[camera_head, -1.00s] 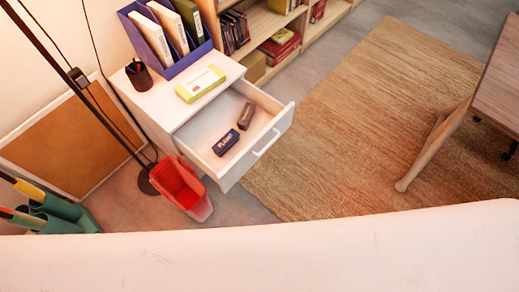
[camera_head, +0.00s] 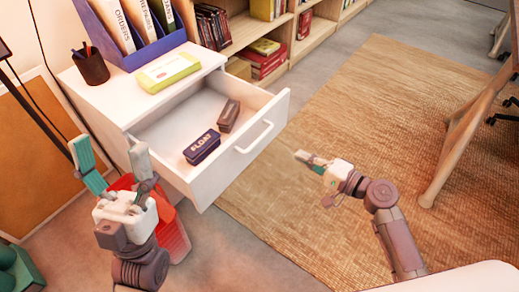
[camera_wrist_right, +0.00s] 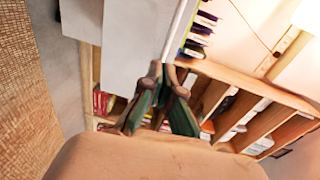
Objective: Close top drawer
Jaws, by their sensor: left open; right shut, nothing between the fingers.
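The white top drawer (camera_head: 277,113) is pulled out of the white cabinet (camera_head: 82,83), its front facing right with a pale bar handle (camera_head: 254,137). A dark blue labelled case (camera_head: 202,148) and a grey-brown case (camera_head: 229,116) lie inside it. My left gripper (camera_head: 112,152) is open and empty, left of the drawer's near side. My right gripper (camera_head: 300,156) is shut and empty, right of the handle and apart from it. The right wrist view shows its fingers (camera_wrist_right: 164,70) with the tips together, in front of a white panel.
On the cabinet top are a yellow-green box (camera_head: 168,72), a dark pen cup (camera_head: 90,66) and a blue file holder (camera_head: 130,51). A red bin (camera_head: 172,240) stands below the drawer, partly behind my left gripper. The woven rug (camera_head: 345,120) to the right is largely clear.

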